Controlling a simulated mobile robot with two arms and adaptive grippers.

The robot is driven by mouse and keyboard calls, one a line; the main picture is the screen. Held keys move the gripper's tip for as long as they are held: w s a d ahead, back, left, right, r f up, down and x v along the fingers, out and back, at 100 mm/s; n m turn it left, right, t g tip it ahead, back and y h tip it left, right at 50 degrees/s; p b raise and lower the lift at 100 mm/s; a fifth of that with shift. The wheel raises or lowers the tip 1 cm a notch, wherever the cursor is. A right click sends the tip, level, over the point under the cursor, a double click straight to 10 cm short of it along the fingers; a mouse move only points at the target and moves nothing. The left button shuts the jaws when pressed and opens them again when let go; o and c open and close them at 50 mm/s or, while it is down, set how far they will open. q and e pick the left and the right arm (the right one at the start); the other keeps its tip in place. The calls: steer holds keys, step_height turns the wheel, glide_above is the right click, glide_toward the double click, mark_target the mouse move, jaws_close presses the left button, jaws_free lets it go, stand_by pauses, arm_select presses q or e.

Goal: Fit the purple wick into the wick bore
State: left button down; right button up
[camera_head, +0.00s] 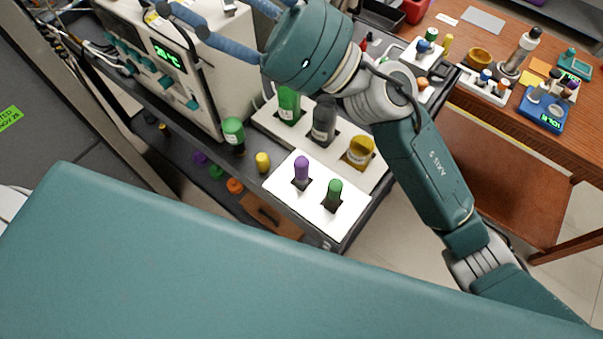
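A purple wick-like piece (302,168) stands upright in a dark square socket on a white board (305,213) at the centre. A green piece (334,191) stands in a second socket beside it. I cannot pick out the wick bore for certain. My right arm comes in from the right and reaches over the bench to the upper left. My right gripper (222,18) is above the white machine, apart from the purple piece. Its blue-grey fingers are spread, with no object seen between them; one runs out of the top edge. My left gripper is not in view.
A white machine (195,90) with a green display stands at the upper left. A larger pale board (377,180) behind holds green, grey and yellow bottles. A green-capped bottle (233,132) and a small yellow one (263,162) stand on the dark bench. A brown desk (500,135) is right.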

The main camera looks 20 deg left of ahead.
steer(key=s+a+f+n+g+h, duration=0.4)
steer(key=s+f+n+g+h, duration=0.1)
steer(key=s+n, duration=0.25)
steer(key=n+t+h, duration=0.8)
steer(key=n+h, duration=0.4)
steer(key=h, duration=0.7)
glide_above(302, 161)
steer(key=shift+m, duration=0.25)
steer(key=f, duration=2.5)
steer(key=shift+w+d, duration=0.25)
steer(key=shift+d, duration=0.15)
step_height(302, 161, down, 5)
steer(key=shift+r+p, duration=0.2)
steer(key=shift+p, duration=0.6)
steer(key=f+p, duration=0.2)
steer(key=f, duration=0.1)
steer(key=a+f, duration=0.1)
steer(key=shift+s+f+p, duration=0.25)
steer(key=shift+f+p, duration=0.1)
steer(key=shift+p, duration=0.05)
steer(key=shift+d+f, duration=0.1)
steer(key=shift+f, duration=0.45)
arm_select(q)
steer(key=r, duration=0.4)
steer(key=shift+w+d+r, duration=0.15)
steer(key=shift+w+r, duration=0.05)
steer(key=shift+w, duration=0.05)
arm_select(e)
jaws_close()
